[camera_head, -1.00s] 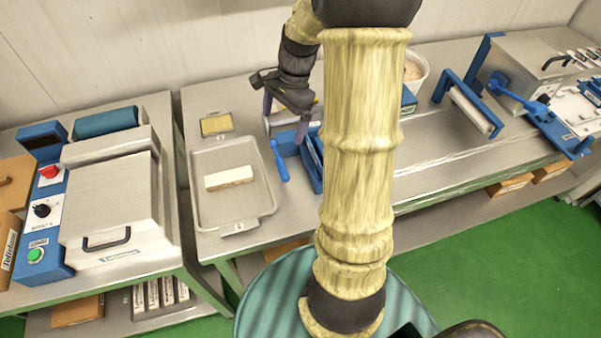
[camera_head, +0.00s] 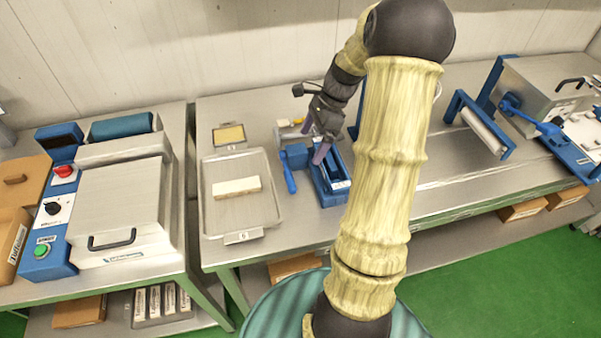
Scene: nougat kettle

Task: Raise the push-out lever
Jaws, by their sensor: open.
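A blue lever (camera_head: 288,176), which I take to be the push-out lever, slants down at the left side of a small blue press-like device (camera_head: 327,186) on the metal table. My gripper (camera_head: 314,140) is over the back of this device, with its purple fingers pointing down and spread apart. It is up and to the right of the lever's handle, and nothing shows between the fingers. I cannot tell how high the fingertips are above the device.
A metal tray (camera_head: 214,213) with a white bar (camera_head: 237,187) is left of the lever. A roller stand (camera_head: 480,127) and another blue-levered machine (camera_head: 540,90) stand to the right. A lidded machine (camera_head: 120,210) is far left.

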